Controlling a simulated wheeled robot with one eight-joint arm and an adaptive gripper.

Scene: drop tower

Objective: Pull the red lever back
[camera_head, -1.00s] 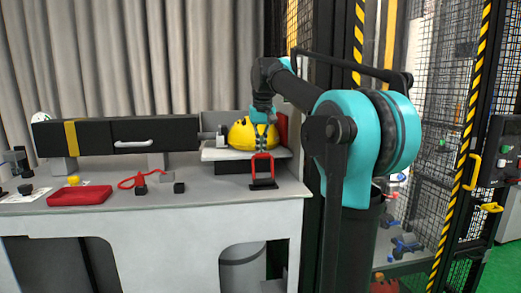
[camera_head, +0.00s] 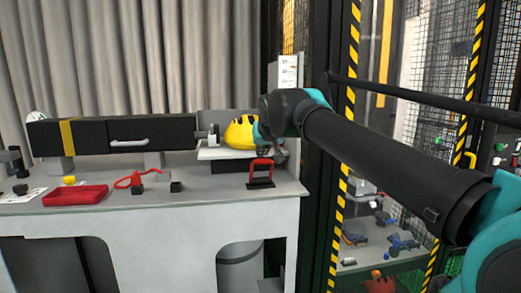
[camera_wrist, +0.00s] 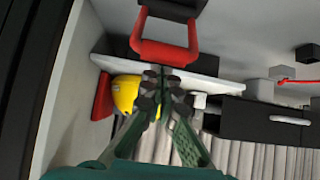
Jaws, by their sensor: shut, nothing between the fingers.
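The red lever (camera_head: 261,167) is an upright loop handle on a dark base, standing near the right front edge of the workbench. It also shows at the top of the wrist view (camera_wrist: 163,54), which looks upside down. My gripper (camera_wrist: 163,75) is shut and empty, with its fingertips appearing just below the lever's red bar in the wrist view. I cannot tell whether they touch it. In the head view my wrist is above and behind the lever and mostly hides the gripper.
A yellow and black helmet (camera_head: 238,133) sits on a white platform (camera_head: 224,153) behind the lever. A black beam (camera_head: 82,136), a red tray (camera_head: 75,195) and small dark blocks lie left. A striped mesh cage (camera_head: 345,130) stands close on the right.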

